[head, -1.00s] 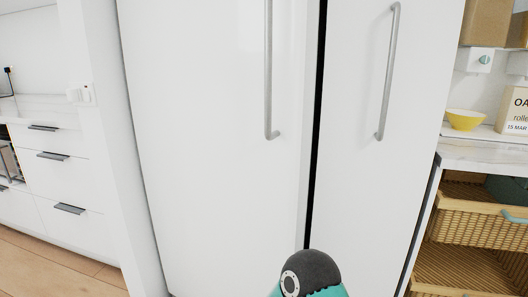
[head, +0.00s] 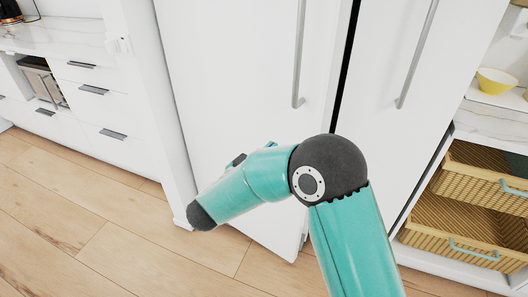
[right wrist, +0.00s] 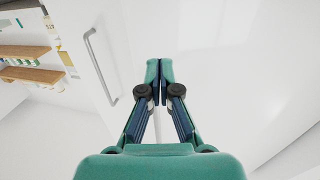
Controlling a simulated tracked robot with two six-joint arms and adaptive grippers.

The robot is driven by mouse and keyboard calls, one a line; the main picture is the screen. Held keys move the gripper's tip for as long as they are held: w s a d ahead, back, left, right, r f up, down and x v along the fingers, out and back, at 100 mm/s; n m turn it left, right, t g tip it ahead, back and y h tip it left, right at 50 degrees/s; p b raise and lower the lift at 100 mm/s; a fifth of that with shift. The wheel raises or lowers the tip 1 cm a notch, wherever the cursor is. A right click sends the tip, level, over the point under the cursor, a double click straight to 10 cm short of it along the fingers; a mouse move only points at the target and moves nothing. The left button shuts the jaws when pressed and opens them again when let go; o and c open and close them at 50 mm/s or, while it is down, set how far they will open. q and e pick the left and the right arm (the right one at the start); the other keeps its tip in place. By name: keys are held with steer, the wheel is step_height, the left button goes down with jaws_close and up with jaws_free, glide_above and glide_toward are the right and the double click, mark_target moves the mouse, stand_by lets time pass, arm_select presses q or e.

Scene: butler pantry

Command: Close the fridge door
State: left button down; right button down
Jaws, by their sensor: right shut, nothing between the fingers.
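The tall white fridge has two doors side by side, each with a long vertical metal handle. The left door (head: 235,70) stands slightly ajar; its right edge sticks out beside a dark gap. The right door (head: 385,130) looks flush. My right arm reaches across the lower part of the left door in the head view, hiding some of it and most of my right gripper. In the right wrist view my right gripper (right wrist: 158,70) is shut and empty, its tips in front of a plain white surface (right wrist: 225,60). Contact cannot be told. My left gripper is out of view.
White drawers (head: 95,90) stand at the left. Shelves with wicker baskets (head: 455,245) and a yellow bowl (head: 497,81) are at the right. The wooden floor (head: 120,215) before the fridge is clear. A metal handle (right wrist: 98,65) shows at the left of the right wrist view.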

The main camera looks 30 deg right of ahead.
mark_target(295, 126)
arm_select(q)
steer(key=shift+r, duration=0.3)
arm_select(e)
steer(key=x, duration=1)
steer(key=shift+d, duration=0.15)
